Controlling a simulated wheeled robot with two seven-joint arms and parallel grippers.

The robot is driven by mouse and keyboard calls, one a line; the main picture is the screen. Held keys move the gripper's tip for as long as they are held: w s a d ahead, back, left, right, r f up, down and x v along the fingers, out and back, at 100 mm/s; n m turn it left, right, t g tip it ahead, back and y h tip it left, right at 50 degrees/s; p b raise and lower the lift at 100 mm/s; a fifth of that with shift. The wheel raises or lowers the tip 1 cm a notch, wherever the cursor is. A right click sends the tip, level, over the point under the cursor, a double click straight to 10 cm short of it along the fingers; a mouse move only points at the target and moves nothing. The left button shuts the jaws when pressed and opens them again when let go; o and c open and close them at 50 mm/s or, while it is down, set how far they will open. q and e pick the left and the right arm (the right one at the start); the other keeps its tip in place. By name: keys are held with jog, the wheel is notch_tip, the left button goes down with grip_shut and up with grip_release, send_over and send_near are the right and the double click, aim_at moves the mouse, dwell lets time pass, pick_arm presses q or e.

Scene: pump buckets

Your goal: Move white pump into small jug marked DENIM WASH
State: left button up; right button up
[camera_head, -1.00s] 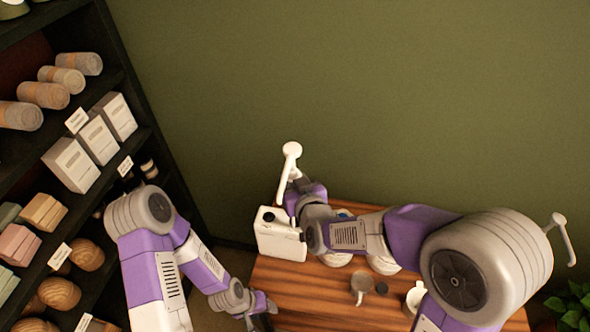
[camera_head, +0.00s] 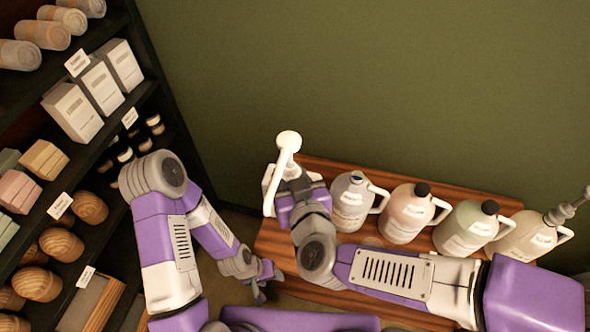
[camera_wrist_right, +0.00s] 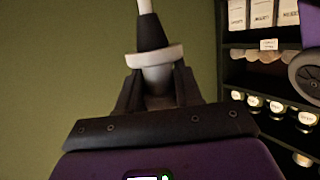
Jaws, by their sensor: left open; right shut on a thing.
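The white pump (camera_head: 288,140) is held upright in my right gripper (camera_head: 293,177), above the back left part of the table. In the right wrist view its pale collar (camera_wrist_right: 155,56) and dark neck stand just above the fingers (camera_wrist_right: 158,92), which are shut around it. Several jugs stand in a row; the leftmost clear one, greyish (camera_head: 351,206), has an uncapped mouth with some blue. Label text is too small to read, so I cannot tell which is DENIM WASH. My left gripper (camera_head: 263,284) is open and empty, low by the table's left edge.
A pinkish jug (camera_head: 403,218) and a greenish jug (camera_head: 464,228) have dark caps. A cream jug (camera_head: 527,236) stands at the right end. The wooden table (camera_head: 310,290) backs onto a green wall. A stocked shelf (camera_head: 150,92) stands left.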

jog(key=s+a+b, duration=0.1)
jog(key=s+b, duration=0.1)
jog(key=s, duration=0.5)
jog(key=shift+s+a+r, duration=0.2)
jog(key=shift+s+a, duration=0.1)
jog(key=shift+s, duration=0.1)
jog(key=shift+w, duration=0.1)
jog(key=shift+m+h, duration=0.3)
jog(key=shift+h, duration=0.1)
jog(key=w, duration=0.2)
jog(key=w+d+r, duration=0.1)
jog(key=w, duration=0.3)
jog(key=shift+w+d+r, duration=0.25)
jog(key=shift+d+r, duration=0.05)
jog(key=shift+r, duration=0.1)
jog(key=w+d+m+h+b, duration=0.2)
jog(key=w+d+b, duration=0.2)
jog(key=w+d, duration=1.4)
jog(key=shift+d+t+h, duration=0.3)
jog(key=shift+d+t, duration=0.05)
jog(key=shift+t, duration=0.05)
jog(key=shift+w+r, duration=0.1)
